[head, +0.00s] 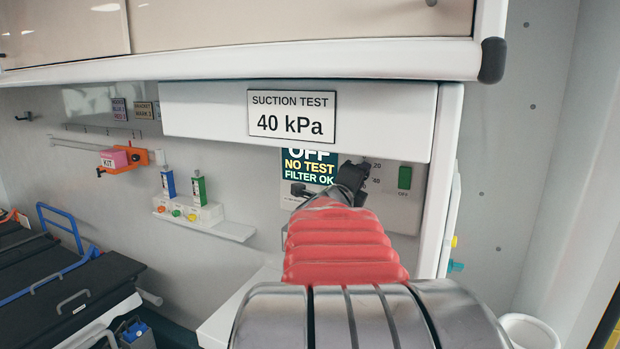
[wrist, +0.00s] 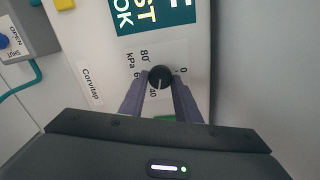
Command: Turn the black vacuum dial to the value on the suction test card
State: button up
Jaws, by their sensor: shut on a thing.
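The suction test card (head: 292,116) reads "SUCTION TEST 40 kPa" on the white panel above the suction unit. The black vacuum dial (wrist: 160,77) shows in the wrist view with 0, 40 and 80 kPa marks around it; a 6 is partly covered. A pale line on the dial points down in that view, close to the 40; its exact reading is hard to tell. My gripper (wrist: 160,88) has one finger on each side of the dial and is shut on it. In the head view my gripper (head: 349,180) hides the dial.
The unit's display (head: 308,167) reads "OFF, NO TEST, FILTER OK". A green switch (head: 405,178) sits right of the dial. The white panel overhangs the unit. A shelf (head: 210,228) with blue and green flowmeters and a stretcher (head: 75,280) are on the left.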

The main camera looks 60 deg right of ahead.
jog(key=shift+w+m, duration=0.2)
jog(key=shift+m, duration=0.9)
jog(key=o, duration=1)
jog(key=shift+w+a, duration=0.1)
jog(key=shift+w, duration=0.05)
jog(key=shift+s, duration=0.2)
